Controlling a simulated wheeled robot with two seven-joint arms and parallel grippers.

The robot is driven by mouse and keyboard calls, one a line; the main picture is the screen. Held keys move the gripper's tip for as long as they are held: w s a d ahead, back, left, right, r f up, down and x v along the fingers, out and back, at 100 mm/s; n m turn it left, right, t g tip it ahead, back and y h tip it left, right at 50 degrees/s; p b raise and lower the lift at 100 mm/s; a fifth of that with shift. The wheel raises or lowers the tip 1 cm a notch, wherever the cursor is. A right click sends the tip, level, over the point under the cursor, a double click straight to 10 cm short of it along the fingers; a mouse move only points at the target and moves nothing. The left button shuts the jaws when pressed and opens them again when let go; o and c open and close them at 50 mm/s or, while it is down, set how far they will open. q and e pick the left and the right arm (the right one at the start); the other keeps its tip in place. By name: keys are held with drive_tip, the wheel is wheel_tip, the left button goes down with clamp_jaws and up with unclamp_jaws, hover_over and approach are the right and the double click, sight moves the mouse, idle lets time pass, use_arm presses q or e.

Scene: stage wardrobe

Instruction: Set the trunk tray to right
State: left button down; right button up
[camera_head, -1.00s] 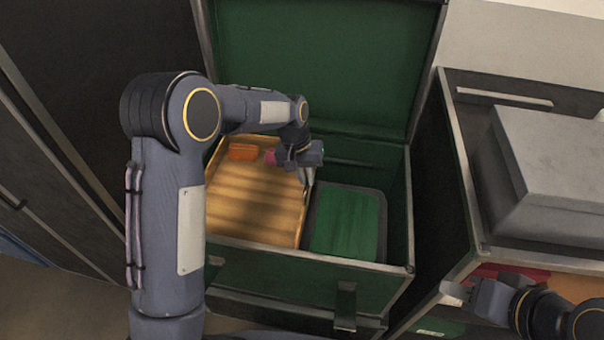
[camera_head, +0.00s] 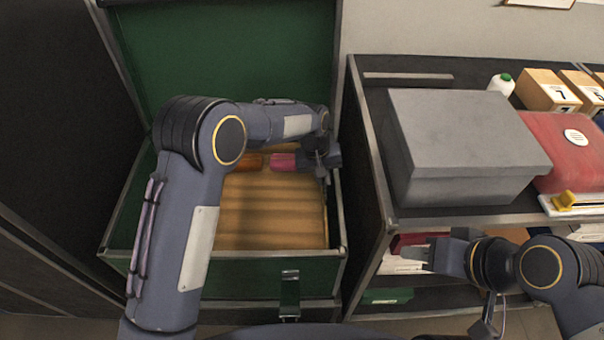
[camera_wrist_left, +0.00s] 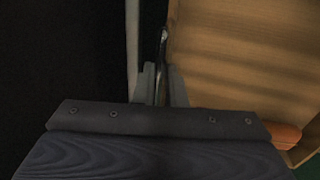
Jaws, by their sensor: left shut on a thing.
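The wooden trunk tray (camera_head: 275,215) lies in the right part of the open green trunk (camera_head: 225,262), against or very near its right wall. It holds an orange item (camera_head: 250,162) and a pink item (camera_head: 283,162) near its back edge. My left gripper (camera_head: 326,172) is shut on the tray's right rim. The left wrist view shows its fingers (camera_wrist_left: 160,88) around the edge beside the wooden floor of the tray (camera_wrist_left: 235,65). My left arm hides the trunk's left part. My right gripper (camera_head: 418,252) is in front of the shelf unit, away from the trunk; its finger gap is unclear.
The trunk's green lid (camera_head: 225,60) stands open at the back. To the right, a dark shelf unit (camera_head: 375,170) carries a grey box (camera_head: 465,140), a red box (camera_head: 560,150), numbered wooden blocks (camera_head: 550,90) and a white bottle (camera_head: 502,84). A dark cabinet stands at the left.

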use_arm(q)
drive_tip(key=shift+d, duration=1.45)
drive_tip(key=shift+r, duration=0.1)
drive_tip(key=c, duration=1.5)
unclamp_jaws()
drive_tip(key=shift+d, duration=0.15)
drive_tip(key=r, duration=0.2)
drive_tip(key=a+r, duration=0.1)
drive_tip(key=r, duration=0.2)
drive_tip(key=r+p, duration=0.1)
drive_tip(key=r, duration=0.1)
drive_tip(key=shift+a+r, duration=0.3)
drive_tip(key=shift+a, duration=0.05)
